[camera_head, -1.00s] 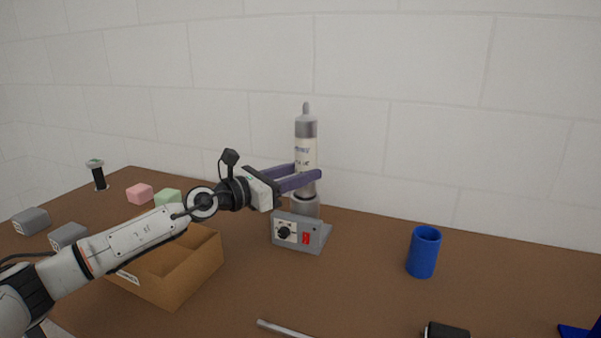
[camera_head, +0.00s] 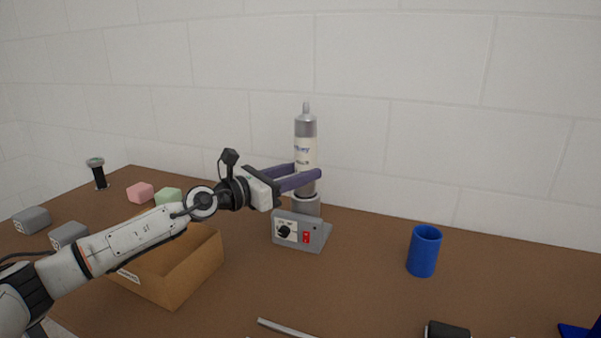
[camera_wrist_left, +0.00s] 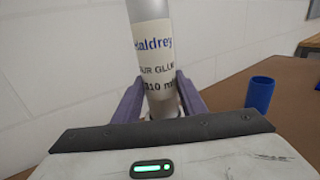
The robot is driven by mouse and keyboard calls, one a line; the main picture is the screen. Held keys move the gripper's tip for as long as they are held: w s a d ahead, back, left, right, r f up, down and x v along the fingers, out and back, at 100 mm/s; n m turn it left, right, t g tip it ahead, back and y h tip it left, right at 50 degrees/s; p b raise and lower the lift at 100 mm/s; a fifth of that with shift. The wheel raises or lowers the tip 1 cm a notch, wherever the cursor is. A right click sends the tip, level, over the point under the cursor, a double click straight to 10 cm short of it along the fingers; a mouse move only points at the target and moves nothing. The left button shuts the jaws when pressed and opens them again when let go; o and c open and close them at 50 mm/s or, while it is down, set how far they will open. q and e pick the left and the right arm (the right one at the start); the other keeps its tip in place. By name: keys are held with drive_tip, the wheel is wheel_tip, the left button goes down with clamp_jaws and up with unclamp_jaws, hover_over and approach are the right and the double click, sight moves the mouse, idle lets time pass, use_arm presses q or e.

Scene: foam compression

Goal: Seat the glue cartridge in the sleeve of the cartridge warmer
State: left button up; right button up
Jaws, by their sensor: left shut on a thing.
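The glue cartridge (camera_head: 306,130) is a grey and white tube with a nozzle on top. It stands upright above the cartridge warmer (camera_head: 301,233), a grey box with a black knob, a red switch and a grey round sleeve (camera_head: 306,206) behind. My left gripper (camera_head: 312,180) is shut on the cartridge low on its body, just above the sleeve. The cartridge's lower end lines up with the sleeve; the fingers partly cover it, so I cannot tell how deep it sits. In the left wrist view the cartridge (camera_wrist_left: 155,60) stands between both fingers (camera_wrist_left: 155,100). My right gripper is not in view.
An open cardboard box (camera_head: 185,272) lies under my left arm. A blue cup (camera_head: 424,251) stands to the right. Pink (camera_head: 140,193) and green (camera_head: 168,196) blocks, grey blocks (camera_head: 32,220) and a black spool-like item (camera_head: 97,172) are at left. A metal rod (camera_head: 285,329) lies in front.

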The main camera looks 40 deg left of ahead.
sight(297, 191)
use_arm(q)
drive_tip(key=shift+f+b, duration=0.25)
drive_tip(key=shift+b, duration=0.05)
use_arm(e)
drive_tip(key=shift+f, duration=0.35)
use_arm(q)
drive_tip(key=shift+f, duration=0.1)
drive_tip(key=shift+f+b, duration=0.45)
drive_tip(key=shift+b, duration=0.05)
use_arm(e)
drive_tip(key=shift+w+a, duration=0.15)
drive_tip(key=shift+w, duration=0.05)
use_arm(q)
drive_tip(key=shift+f, duration=0.3)
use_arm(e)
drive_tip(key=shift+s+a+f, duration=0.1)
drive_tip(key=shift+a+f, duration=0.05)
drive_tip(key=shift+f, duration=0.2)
use_arm(q)
drive_tip(key=shift+f+b, duration=0.3)
drive_tip(key=shift+b, duration=0.25)
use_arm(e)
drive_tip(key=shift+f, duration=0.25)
use_arm(q)
drive_tip(key=shift+f+b, duration=0.65)
drive_tip(key=shift+f, duration=0.05)
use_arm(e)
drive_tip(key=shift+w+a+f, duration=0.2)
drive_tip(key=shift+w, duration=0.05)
